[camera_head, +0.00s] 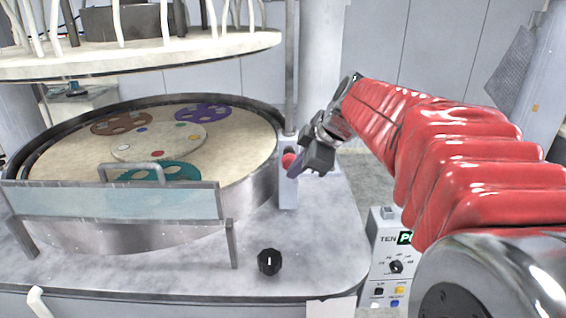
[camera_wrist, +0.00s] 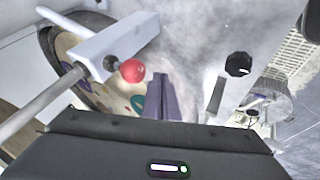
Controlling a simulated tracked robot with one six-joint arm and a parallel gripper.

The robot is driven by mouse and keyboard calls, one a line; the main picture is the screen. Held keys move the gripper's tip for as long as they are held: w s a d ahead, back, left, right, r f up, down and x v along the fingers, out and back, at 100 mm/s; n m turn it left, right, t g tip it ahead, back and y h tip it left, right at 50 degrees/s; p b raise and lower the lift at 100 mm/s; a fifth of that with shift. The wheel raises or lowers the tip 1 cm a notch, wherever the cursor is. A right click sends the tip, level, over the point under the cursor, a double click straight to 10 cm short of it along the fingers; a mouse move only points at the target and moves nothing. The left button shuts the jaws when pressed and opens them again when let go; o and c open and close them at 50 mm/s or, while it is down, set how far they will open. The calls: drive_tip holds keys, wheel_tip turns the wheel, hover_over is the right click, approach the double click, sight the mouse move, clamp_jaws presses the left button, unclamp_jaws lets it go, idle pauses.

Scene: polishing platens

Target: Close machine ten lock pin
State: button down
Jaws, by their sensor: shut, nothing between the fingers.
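The lock pin with its red ball knob (camera_head: 288,160) sits on a light upright post (camera_head: 288,190) at the right edge of the round machine. My gripper (camera_head: 318,160) is just right of the knob in the head view. In the wrist view its purple-grey fingers (camera_wrist: 162,98) are together and empty, to the right of and below the knob. I cannot tell whether they touch it.
A round basin (camera_head: 262,178) holds coloured carrier discs, with a clear guard (camera_head: 110,203) in front and a raised upper plate (camera_head: 140,55) above. A black knob (camera_head: 269,262) is on the tabletop. A control box (camera_head: 385,245) marked TEN stands at the right.

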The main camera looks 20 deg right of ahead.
drive_tip(key=s+v, duration=0.1)
drive_tip(key=v, duration=0.9)
drive_tip(key=shift+s+a, duration=0.2)
drive_tip(key=shift+s, duration=0.05)
drive_tip(key=s+a+f+m+g+h, duration=0.2)
drive_tip(key=s+f+m, duration=0.4)
drive_tip(key=f+m, duration=0.6)
drive_tip(key=s+a+f, duration=0.6)
drive_tip(key=s+a, duration=0.3)
drive_tip(key=a, duration=0.2)
drive_tip(key=shift+s+a+f, duration=0.3)
drive_tip(key=shift+s+f, duration=0.05)
